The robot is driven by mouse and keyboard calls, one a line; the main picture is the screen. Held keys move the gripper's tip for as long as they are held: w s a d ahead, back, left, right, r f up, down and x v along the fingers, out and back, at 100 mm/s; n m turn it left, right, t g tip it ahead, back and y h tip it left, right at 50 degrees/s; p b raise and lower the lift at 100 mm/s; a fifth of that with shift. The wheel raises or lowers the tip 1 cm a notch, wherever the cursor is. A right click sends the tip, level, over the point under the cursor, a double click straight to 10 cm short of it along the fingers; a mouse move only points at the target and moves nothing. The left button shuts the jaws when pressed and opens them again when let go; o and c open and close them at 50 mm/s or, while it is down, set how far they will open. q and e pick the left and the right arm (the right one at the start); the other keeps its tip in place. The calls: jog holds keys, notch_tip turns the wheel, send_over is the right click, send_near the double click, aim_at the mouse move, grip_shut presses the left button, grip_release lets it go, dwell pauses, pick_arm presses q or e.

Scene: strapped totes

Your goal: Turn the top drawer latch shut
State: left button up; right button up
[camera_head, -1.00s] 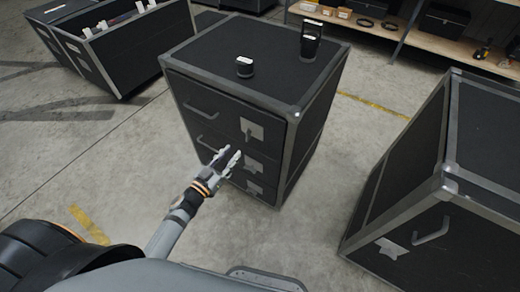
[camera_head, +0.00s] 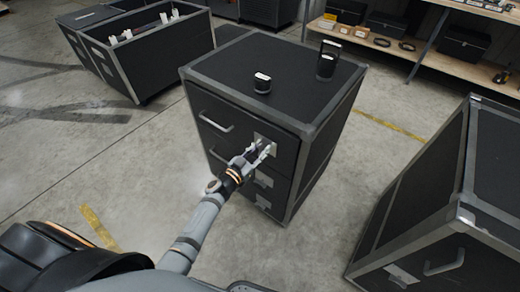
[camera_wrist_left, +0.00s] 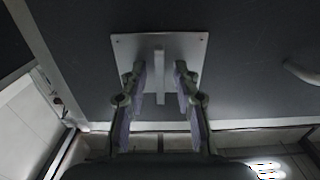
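The black drawer cabinet (camera_head: 265,85) stands in the middle of the head view with metal-edged corners. The top drawer latch is a light plate (camera_wrist_left: 190,50) with a narrow bar (camera_wrist_left: 160,88) standing out from it; in the head view the plate (camera_head: 262,139) is partly covered by my gripper. My left gripper (camera_head: 266,148) is at the latch. In the left wrist view its two fingers (camera_wrist_left: 160,85) are spread, one on each side of the bar, with gaps on both sides. The top drawer handle (camera_head: 216,122) is left of the latch. My right gripper is not in view.
Another black case (camera_head: 425,190) stands at the right. An open crate (camera_head: 150,60) is at the back left, and a shelf (camera_head: 400,50) at the back right.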

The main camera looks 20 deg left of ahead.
pick_arm(q)
grip_shut()
dwell(0.3)
jog(key=m, duration=0.4)
jog(key=shift+d+p, duration=0.1)
jog(key=shift+p, duration=0.25)
jog(key=m, duration=0.3)
jog(key=shift+s+f+m, duration=0.1)
jog(key=shift+m, duration=0.2)
jog(key=m+b, duration=0.1)
jog(key=m, duration=0.4)
jog(key=shift+d+f, duration=0.15)
jog(key=m+b, duration=0.1)
jog(key=m, duration=0.4)
jog(key=shift+f, duration=0.15)
jog(key=shift+m, duration=0.3)
